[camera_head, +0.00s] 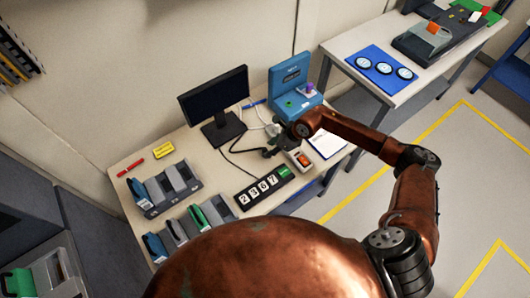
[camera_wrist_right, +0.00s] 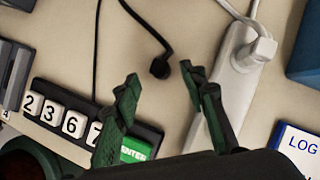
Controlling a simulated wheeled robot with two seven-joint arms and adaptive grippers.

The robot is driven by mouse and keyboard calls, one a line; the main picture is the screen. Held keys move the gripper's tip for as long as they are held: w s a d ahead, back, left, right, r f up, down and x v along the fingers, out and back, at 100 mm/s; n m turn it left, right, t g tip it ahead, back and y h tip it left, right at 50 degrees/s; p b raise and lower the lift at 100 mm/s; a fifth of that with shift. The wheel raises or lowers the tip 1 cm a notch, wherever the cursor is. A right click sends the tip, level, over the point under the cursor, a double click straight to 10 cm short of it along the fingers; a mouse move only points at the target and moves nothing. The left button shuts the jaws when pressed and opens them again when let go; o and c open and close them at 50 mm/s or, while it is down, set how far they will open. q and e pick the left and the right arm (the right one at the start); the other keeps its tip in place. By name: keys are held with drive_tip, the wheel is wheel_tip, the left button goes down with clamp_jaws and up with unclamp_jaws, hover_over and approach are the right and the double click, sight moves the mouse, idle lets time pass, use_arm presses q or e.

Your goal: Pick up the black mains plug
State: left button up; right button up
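The black mains plug (camera_wrist_right: 160,68) lies on the tabletop in the right wrist view, with its black cable running up and to the left. My right gripper (camera_wrist_right: 160,77) is open, its two green-padded fingers apart and empty. The plug shows between and just beyond the fingertips; I cannot tell how high the fingers are above it. In the head view my right gripper (camera_head: 274,148) is over the desk, in front of the monitor, and I cannot make out the plug there. My left gripper is not in view.
A white power strip (camera_wrist_right: 228,88) with a white plug (camera_wrist_right: 262,48) lies right of the fingers. A number panel (camera_wrist_right: 62,118) with a green ENTER key is at the left. A LOG notebook (camera_wrist_right: 295,142) is at the right. A monitor (camera_head: 215,100) and blue device (camera_head: 291,78) stand behind.

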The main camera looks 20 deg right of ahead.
sight(266, 150)
drive_tip(key=x, duration=0.4)
drive_tip(key=shift+w+a+f, duration=0.15)
clamp_jaws()
